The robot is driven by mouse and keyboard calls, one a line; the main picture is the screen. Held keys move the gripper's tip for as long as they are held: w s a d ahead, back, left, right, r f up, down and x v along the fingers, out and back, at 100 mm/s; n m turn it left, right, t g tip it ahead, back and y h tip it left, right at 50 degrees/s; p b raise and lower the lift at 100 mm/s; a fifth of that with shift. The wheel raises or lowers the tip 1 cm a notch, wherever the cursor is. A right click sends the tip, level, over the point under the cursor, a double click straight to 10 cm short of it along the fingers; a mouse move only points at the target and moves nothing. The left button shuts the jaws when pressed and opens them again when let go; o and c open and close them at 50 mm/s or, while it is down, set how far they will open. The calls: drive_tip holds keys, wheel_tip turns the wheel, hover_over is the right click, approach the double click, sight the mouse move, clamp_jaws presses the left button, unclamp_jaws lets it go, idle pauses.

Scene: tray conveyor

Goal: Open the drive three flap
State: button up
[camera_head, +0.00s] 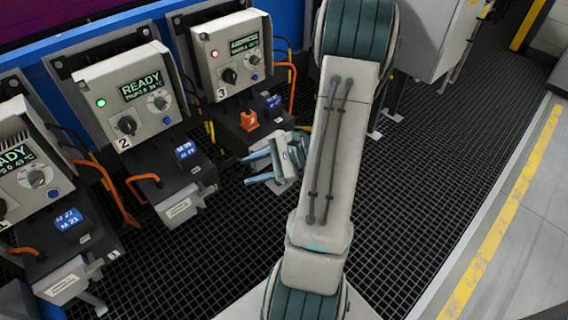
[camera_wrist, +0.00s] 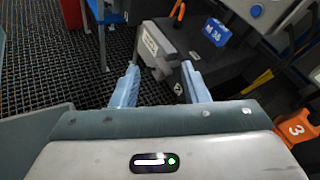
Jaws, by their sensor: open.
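Drive three (camera_head: 230,52) is the grey box at the top of the head view, marked 3, with a red light and a lit display. In the head view the flap is partly hidden by my gripper (camera_head: 255,167). My gripper is open, with its two blue fingers (camera_wrist: 159,70) on either side of the flap's near end. I cannot tell whether either finger touches it. The flap's face looks upright.
An orange tag marked 3 (camera_head: 249,120) stands on drive three's base. Drive two (camera_head: 125,92), with a green light, and drive one (camera_head: 25,160) stand to the left. Grey cabinets (camera_head: 432,38) are at the upper right. The dark grid floor (camera_head: 430,160) is clear.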

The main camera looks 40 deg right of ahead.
drive_tip(key=s+d+f+m+t+h+b, duration=0.25)
drive_tip(key=d+f+m+t+h, duration=0.25)
drive_tip(key=d+f+m, duration=0.35)
drive_tip(key=s+d+f+m+t+h+b, duration=0.25)
drive_tip(key=d+f+m+t+h, duration=0.3)
drive_tip(key=d+f, duration=0.45)
drive_tip(key=w+r+m+b, duration=0.1)
drive_tip(key=w, duration=1.3)
drive_tip(key=shift+w+r, duration=0.2)
drive_tip(key=shift+r, duration=0.05)
drive_tip(key=shift+a+h, duration=0.1)
drive_tip(key=shift+h, duration=0.15)
clamp_jaws()
